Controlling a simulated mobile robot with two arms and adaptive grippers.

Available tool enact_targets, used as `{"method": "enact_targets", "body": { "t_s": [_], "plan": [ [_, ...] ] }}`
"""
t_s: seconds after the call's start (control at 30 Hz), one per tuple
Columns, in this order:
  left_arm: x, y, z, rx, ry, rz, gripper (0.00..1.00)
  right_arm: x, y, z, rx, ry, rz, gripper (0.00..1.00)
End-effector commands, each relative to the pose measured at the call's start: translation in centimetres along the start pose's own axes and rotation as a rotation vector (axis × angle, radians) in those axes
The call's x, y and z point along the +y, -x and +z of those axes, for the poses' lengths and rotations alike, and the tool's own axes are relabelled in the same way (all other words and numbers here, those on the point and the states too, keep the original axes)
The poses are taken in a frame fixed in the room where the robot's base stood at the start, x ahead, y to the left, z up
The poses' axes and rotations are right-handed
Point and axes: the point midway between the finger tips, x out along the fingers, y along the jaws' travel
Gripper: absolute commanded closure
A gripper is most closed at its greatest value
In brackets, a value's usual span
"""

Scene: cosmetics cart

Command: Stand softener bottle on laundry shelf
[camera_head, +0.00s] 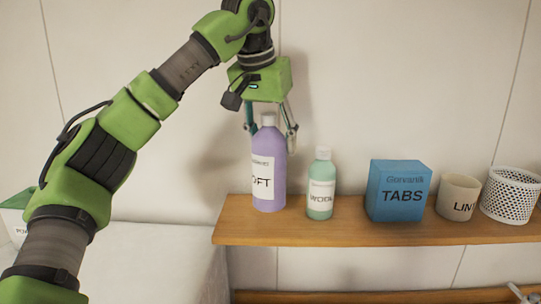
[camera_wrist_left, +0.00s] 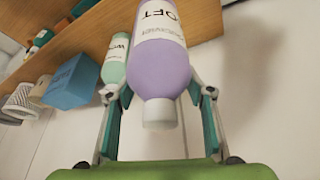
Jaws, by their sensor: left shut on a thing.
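The purple softener bottle (camera_head: 268,178) is upright with a white cap and a label reading "OFT", at the left part of the wooden laundry shelf (camera_head: 340,233). Its base looks to be on or just above the board; I cannot tell which. My left gripper (camera_head: 271,134) comes from above and is shut on the bottle's upper part, one finger on each side. In the left wrist view the bottle (camera_wrist_left: 163,65) sits between the fingers, cap toward the palm. A small grey part at the head view's lower right corner may be my right gripper; its jaws cannot be read.
A green bottle (camera_head: 320,188) stands close to the right of the purple one, with a gap between them. Further right are a blue TABS box (camera_head: 398,190), a cream LINT cup (camera_head: 458,196) and a white perforated basket (camera_head: 510,195). The wall is close behind.

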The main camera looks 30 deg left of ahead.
Motion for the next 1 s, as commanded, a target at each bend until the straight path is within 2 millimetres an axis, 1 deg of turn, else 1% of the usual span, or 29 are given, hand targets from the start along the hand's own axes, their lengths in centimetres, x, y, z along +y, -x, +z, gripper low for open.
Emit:
{"method": "enact_targets", "body": {
  "t_s": [0.03, 0.17, 0.27, 0.3, 0.43, 0.87, 0.9, 0.93, 0.97, 1.0],
  "plan": [
    [-0.3, -0.3, -0.1, 0.0, 0.0, 0.0, 0.99, 0.1, 0.4, -0.1, 0.0, 0.001, 0.001, 0.33],
    [-0.7, -1.2, -0.3, 0.001, 0.001, 0.001, 0.99, 0.7, 0.6, 0.0, -0.001, 0.003, 0.007, 0.33],
    [-1.3, -2.4, -0.3, -0.002, 0.001, 0.0, 0.99, 1.1, 1.1, 0.1, -0.001, 0.004, 0.012, 0.33],
    [-1.3, -3.2, 0.0, -0.002, -0.001, -0.001, 0.99, 1.2, 1.1, 0.1, -0.002, 0.004, 0.014, 0.33],
    [-1.2, -4.6, 0.7, 0.0, 0.0, 0.0, 0.99, 1.6, 1.3, 0.1, -0.002, 0.003, 0.018, 0.33],
    [-1.1, -5.3, 0.9, 0.002, 0.001, 0.001, 0.99, 1.6, 1.2, 0.1, -0.001, 0.001, 0.019, 0.33],
    [-1.1, -5.4, 1.0, 0.0, 0.001, 0.001, 0.48, 1.6, 1.2, 0.1, -0.001, 0.001, 0.019, 0.33],
    [-1.1, -5.3, 1.0, 0.0, 0.001, 0.001, 0.4, 1.6, 1.2, 0.1, -0.001, 0.001, 0.019, 0.33],
    [-1.1, -5.3, 1.0, 0.0, 0.001, 0.001, 0.35, 1.6, 1.2, 0.1, -0.001, 0.001, 0.018, 0.33],
    [-1.1, -5.3, 1.0, 0.0, 0.001, 0.001, 0.35, 1.6, 1.2, 0.0, -0.001, 0.001, 0.018, 0.33]
  ]
}}
